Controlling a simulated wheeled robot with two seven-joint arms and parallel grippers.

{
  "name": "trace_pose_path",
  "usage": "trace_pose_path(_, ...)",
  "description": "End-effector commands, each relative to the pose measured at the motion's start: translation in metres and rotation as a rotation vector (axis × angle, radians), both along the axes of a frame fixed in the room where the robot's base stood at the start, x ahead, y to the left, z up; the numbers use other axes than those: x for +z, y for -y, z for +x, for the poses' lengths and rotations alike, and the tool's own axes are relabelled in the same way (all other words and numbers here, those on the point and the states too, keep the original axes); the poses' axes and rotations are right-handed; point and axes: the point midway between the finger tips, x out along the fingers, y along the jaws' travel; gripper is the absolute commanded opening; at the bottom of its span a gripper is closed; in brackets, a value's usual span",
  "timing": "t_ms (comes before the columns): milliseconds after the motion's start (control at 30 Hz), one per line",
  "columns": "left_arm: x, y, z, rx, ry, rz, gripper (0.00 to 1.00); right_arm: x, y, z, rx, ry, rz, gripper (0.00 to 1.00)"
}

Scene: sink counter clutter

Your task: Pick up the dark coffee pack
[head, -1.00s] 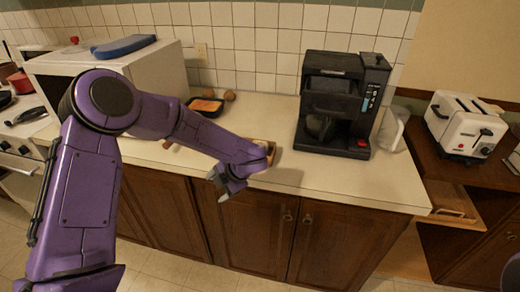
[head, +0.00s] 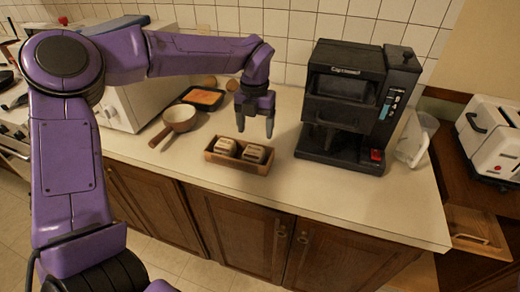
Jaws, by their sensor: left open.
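A small wooden box (head: 238,166) stands on the counter near its front edge and holds two small packs side by side. The right pack (head: 256,153) has a dark top with a pale part. The left pack (head: 225,146) looks much alike; at this size I cannot tell for sure which is the dark coffee pack. My left gripper (head: 255,131) points down with its fingers apart and empty. In the picture it is just above the box, nearest the right pack; its exact height is unclear. My right gripper is not in view.
A black coffee machine (head: 345,100) stands close on the right, with a glass jug (head: 415,140) beyond it. A saucepan (head: 180,118) and a dark tray with orange food (head: 203,97) are on the left. A white toaster (head: 490,135) stands far right. Counter between box and coffee machine is clear.

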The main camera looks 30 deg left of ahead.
Motion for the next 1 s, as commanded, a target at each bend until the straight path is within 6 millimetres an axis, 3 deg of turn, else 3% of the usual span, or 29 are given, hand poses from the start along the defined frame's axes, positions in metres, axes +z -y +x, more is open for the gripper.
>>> trace_pose_path(500, -0.082, -0.001, -0.005, -0.004, -0.004, 0.001, 0.74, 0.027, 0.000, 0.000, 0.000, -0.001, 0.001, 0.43)
trace_pose_path(767, -0.091, -0.002, -0.005, -0.003, -0.001, 0.001, 0.74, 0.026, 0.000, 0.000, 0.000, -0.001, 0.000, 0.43)
trace_pose_path(800, -0.091, -0.002, -0.005, -0.003, -0.001, 0.001, 0.71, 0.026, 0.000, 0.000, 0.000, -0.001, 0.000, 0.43)
trace_pose_path(900, -0.090, -0.002, -0.005, -0.003, -0.001, 0.001, 0.39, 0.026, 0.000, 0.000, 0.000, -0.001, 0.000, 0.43)
trace_pose_path(1000, -0.090, -0.002, -0.005, -0.003, -0.001, 0.001, 0.37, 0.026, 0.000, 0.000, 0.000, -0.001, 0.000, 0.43)
